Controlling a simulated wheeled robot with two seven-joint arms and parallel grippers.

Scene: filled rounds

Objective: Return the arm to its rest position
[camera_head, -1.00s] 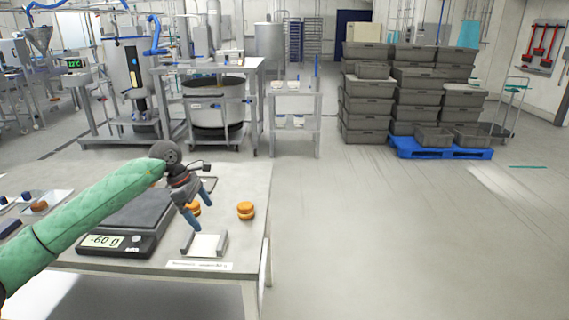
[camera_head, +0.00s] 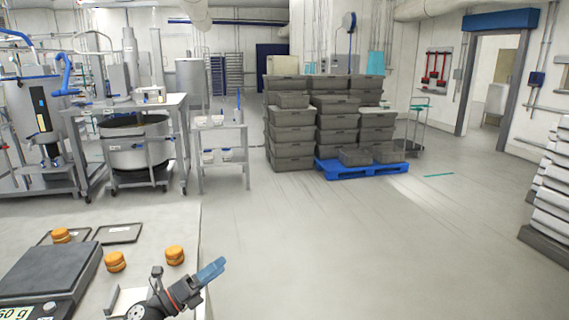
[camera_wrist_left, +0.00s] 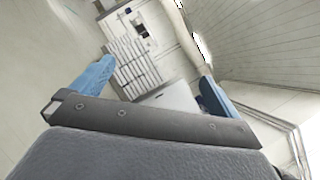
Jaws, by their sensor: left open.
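My left gripper (camera_head: 211,270) is low in the head view, over the right front edge of the work table (camera_head: 170,222). Its blue fingertips point up and to the right, and most of the arm is out of frame. In the left wrist view the two blue fingers (camera_wrist_left: 155,90) stand wide apart, with nothing between them. A filled round (camera_head: 175,255) lies on the table just beyond the gripper, apart from it. Another filled round (camera_head: 115,261) lies to its left by the scale. My right gripper is not in view.
The scale (camera_head: 45,272) is at the lower left, its display partly cut off. Grey crates (camera_head: 292,135) stand stacked on and beside a blue pallet (camera_head: 362,169). The floor right of the table is clear.

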